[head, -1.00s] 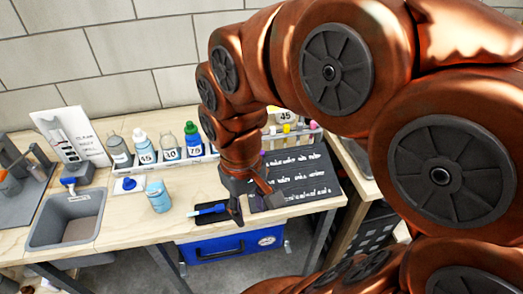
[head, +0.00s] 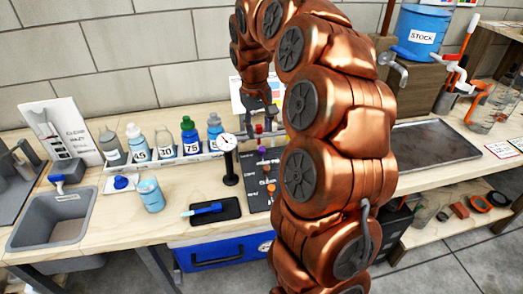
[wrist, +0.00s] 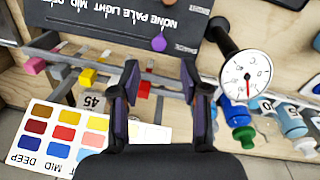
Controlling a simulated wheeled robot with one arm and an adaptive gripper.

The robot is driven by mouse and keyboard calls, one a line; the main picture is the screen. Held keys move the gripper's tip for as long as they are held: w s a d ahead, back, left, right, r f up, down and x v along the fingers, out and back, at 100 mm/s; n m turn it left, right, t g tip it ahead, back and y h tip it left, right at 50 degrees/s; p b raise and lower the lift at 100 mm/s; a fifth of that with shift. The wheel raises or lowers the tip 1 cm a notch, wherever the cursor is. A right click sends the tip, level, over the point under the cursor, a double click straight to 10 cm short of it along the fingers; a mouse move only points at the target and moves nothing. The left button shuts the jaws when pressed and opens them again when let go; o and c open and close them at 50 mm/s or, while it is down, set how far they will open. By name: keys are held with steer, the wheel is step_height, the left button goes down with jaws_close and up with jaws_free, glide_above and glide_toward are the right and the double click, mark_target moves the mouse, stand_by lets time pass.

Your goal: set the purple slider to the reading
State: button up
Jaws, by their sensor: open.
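The dark slider panel (head: 254,188) lies on the bench, partly hidden behind my arm. The purple slider knob (head: 262,149) is on its back part, and orange knobs are nearer the front. In the wrist view the purple knob (wrist: 159,42) stands on the panel close to the upside-down word NONE. My gripper (wrist: 158,84) is open and empty, with its two fingers apart. The knob shows beyond the fingertips, clear of both. In the head view my gripper (head: 259,110) is over the back of the panel.
A round dial gauge (head: 228,142) on a black post stands left of the panel. A colour chart (wrist: 70,130) and sample rack lie under my gripper in the wrist view. Labelled bottles (head: 190,137), a sink (head: 50,220) and a black tray (head: 228,212) are to the left.

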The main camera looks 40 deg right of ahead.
mark_target(262, 149)
steer(key=shift+d+f+p, duration=0.25)
steer(key=shift+f+p, duration=0.05)
steer(key=shift+f, duration=1.65)
steer(key=shift+d+f+p, duration=0.2)
steer(key=shift+f+p, duration=0.1)
steer(key=shift+f, duration=1.65)
steer(key=shift+c, duration=0.3)
jaws_close()
